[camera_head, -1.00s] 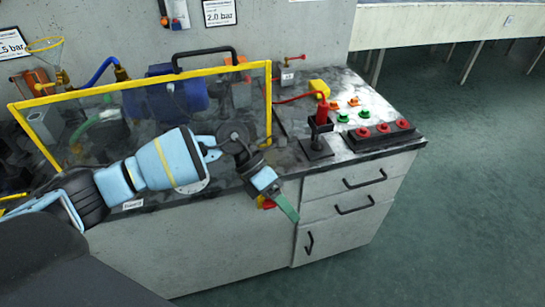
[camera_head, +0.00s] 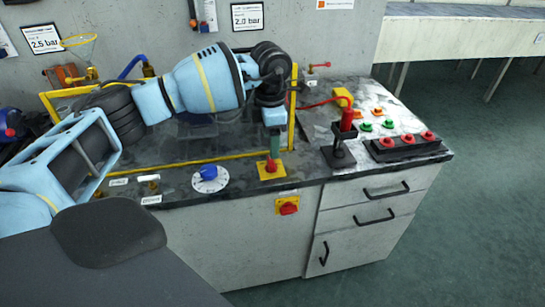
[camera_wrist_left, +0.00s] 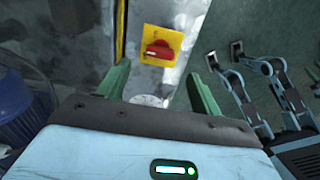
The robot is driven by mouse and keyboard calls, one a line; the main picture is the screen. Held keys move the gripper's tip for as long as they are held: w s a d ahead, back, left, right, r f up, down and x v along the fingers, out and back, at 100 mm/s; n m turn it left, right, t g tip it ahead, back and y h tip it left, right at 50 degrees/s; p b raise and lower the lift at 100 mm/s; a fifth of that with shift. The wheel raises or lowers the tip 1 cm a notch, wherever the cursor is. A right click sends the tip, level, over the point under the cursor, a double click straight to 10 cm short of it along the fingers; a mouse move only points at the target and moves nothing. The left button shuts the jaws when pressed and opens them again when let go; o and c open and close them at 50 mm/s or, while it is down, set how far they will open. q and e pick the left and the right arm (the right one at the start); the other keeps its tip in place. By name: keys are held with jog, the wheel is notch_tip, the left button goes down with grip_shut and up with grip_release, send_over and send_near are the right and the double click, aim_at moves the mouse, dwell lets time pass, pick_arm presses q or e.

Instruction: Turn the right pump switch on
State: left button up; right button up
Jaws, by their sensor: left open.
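A red rotary switch on a yellow plate (camera_head: 270,172) sits on the bench top near the front edge. It also shows in the left wrist view (camera_wrist_left: 159,47), its red handle lying across the picture. My left gripper (camera_head: 274,147) points down just above and behind this switch in the head view. In the wrist view its green fingers (camera_wrist_left: 157,72) are spread apart and empty, with the switch ahead between their tips. A second red switch on a yellow plate (camera_head: 288,207) is on the cabinet's front face. My right gripper is not seen.
A dial with a blue knob (camera_head: 209,179) lies left of the bench-top switch. A yellow frame post (camera_head: 292,110) stands close behind my gripper. A black stand with a red tool (camera_head: 346,125) and a red button box (camera_head: 405,145) are to the right.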

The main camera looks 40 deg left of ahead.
aim_at(271, 161)
pick_arm(q)
notch_tip(271, 161, down, 6)
jog(key=shift+f, duration=0.25)
jog(key=shift+c, duration=0.3)
jog(key=c, duration=0.9)
